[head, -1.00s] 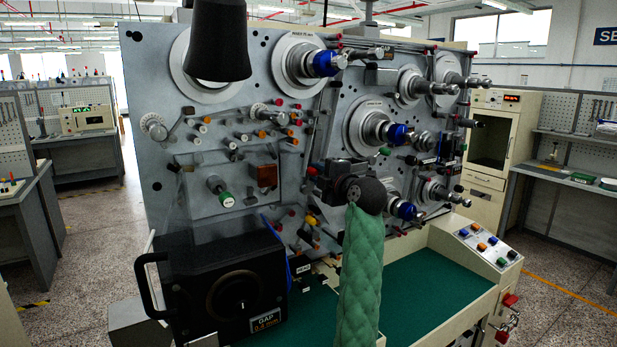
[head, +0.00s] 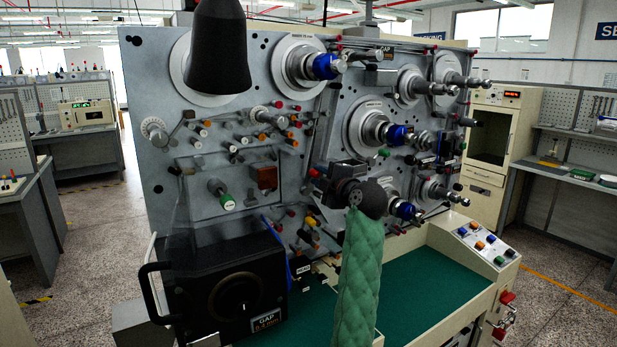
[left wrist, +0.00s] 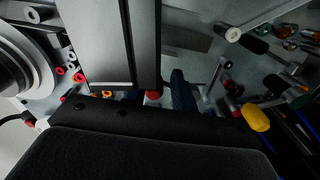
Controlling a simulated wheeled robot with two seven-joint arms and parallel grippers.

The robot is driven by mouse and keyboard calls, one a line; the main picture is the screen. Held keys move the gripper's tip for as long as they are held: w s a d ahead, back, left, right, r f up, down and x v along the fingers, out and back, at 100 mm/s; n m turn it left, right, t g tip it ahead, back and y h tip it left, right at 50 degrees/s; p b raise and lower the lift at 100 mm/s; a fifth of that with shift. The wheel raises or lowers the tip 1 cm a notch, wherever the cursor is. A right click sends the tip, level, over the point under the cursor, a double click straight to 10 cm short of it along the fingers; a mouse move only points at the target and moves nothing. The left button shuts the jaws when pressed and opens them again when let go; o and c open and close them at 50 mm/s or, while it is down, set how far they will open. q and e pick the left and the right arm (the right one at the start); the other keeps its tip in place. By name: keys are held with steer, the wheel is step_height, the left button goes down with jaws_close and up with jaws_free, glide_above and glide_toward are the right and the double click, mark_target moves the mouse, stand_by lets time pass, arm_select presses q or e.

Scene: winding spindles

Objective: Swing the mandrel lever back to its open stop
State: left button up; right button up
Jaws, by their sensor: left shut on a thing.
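My left gripper (head: 328,181) is at the middle of the grey machine panel (head: 262,208), at the end of my green-sleeved arm. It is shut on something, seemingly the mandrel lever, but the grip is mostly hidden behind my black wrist. I cannot make out the lever's full length or its angle. A red tip (head: 313,173) shows just left of the gripper in the head view. In the left wrist view a red end (left wrist: 152,96) shows beside a grey block and a dark upright piece; I cannot tell whether it is the lever. My right gripper is not in view.
Chrome spindles with blue collars (head: 397,134) stick out close to the right of my gripper. Several pegs and coloured knobs crowd the panel to its left. A black gap box (head: 180,300) stands lower left. The green bench top (head: 420,285) is clear at right.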

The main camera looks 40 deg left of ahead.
arm_select(q)
steer(key=shift+w+f+m+p, duration=0.15)
steer(key=shift+f+m+p, duration=0.15)
steer(key=shift+m+p, duration=0.3)
stand_by(0.4)
